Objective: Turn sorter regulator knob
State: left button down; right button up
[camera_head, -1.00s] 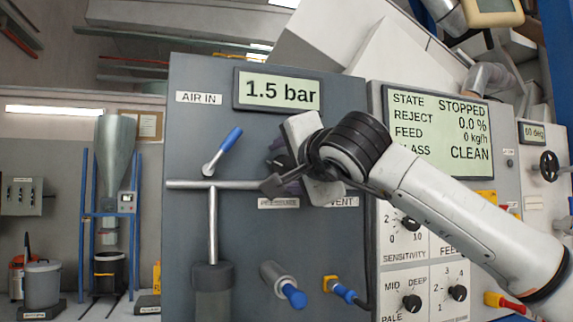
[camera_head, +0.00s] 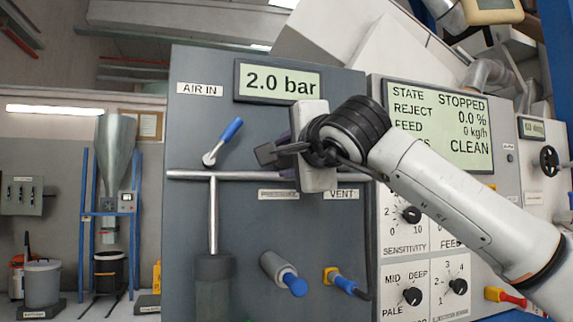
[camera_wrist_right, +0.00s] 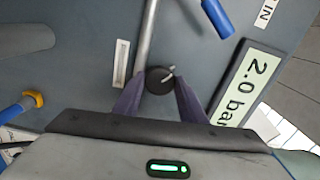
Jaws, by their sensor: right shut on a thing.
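The pressure regulator knob (camera_wrist_right: 160,80) is a dark round knob with a light pointer line, seen in the right wrist view on the grey panel (camera_head: 215,110). My right gripper (camera_wrist_right: 158,97) has its two purple fingers shut on the knob, one on each side. In the head view my right gripper (camera_head: 285,152) is at the panel below the pressure display and hides the knob. The pressure display (camera_head: 278,84) reads 2.0 bar; it also shows in the right wrist view (camera_wrist_right: 248,90). My left gripper is not in view.
A blue-handled lever (camera_head: 224,141) marked AIR IN sits left of my gripper. A horizontal pipe (camera_head: 215,175) runs behind the gripper. Blue-tipped fittings (camera_head: 284,274) are below. A sorter screen (camera_head: 440,125) reading STOPPED and several small knobs (camera_head: 411,214) lie to the right.

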jog(key=shift+f+m+b, duration=0.2)
jog(key=shift+m+b, duration=0.3)
jog(key=shift+m, duration=0.5)
jog(key=shift+m+b, duration=0.5)
jog(key=shift+m, duration=0.4)
jog(key=m+b, duration=0.1)
jog(key=m, duration=0.1)
jog(key=shift+m, duration=0.3)
jog(key=shift+m+b, duration=0.5)
jog(key=shift+m, duration=0.5)
jog(key=m+b, duration=0.1)
jog(key=m, duration=0.3)
jog(key=shift+b, duration=0.3)
jog(key=m, duration=0.2)
jog(key=shift+m+b, duration=0.3)
jog(key=shift+b, duration=0.05)
jog(key=shift+m, duration=0.7)
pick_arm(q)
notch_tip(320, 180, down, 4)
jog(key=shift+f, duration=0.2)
pick_arm(e)
jog(key=shift+r, duration=0.1)
pick_arm(q)
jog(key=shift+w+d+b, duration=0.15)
jog(key=shift+b, duration=0.15)
pick_arm(e)
jog(key=shift+m, duration=0.4)
